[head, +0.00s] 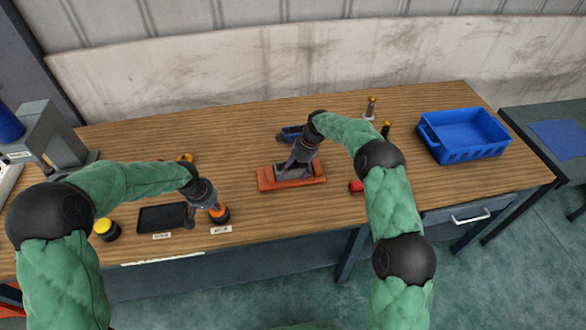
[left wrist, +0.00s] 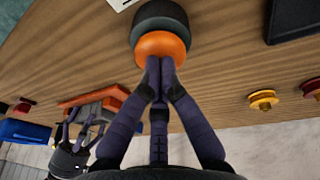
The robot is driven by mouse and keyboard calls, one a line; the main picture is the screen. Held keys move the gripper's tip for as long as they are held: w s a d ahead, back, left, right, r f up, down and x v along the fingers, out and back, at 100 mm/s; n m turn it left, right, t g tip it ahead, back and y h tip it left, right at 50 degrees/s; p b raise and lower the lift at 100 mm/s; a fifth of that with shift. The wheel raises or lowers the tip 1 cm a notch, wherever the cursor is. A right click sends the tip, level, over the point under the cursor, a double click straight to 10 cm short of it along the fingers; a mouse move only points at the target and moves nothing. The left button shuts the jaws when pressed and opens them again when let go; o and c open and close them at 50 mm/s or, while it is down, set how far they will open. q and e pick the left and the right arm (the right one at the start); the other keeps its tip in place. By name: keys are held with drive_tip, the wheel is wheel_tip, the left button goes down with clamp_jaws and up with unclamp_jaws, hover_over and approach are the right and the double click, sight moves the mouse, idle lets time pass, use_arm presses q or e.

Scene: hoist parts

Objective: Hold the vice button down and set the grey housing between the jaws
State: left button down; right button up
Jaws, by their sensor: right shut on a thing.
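The orange vice button (head: 220,213) sits on a dark round base near the table's front edge. My left gripper (left wrist: 160,66) has its fingers together, and its tips meet the orange dome (left wrist: 162,46) in the left wrist view. How far the dome is pressed I cannot tell. The orange-red vice (head: 290,185) stands mid-table, and also shows in the left wrist view (left wrist: 92,98). My right gripper (head: 294,165) is shut on the grey housing (head: 308,171) at the vice, between its orange jaws. The fingers partly hide the housing, so whether it is fully seated is unclear.
A black tray (head: 162,218) and a yellow button (head: 106,229) lie left of the orange button. A blue part (head: 290,133) is behind the vice. A red part (head: 356,186) lies to its right. A blue crate (head: 463,138) stands at the right end.

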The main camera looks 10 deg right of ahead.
use_arm(q)
drive_tip(key=shift+s+f, duration=0.2)
use_arm(e)
drive_tip(key=o, duration=1.4)
drive_tip(key=shift+f, duration=0.1)
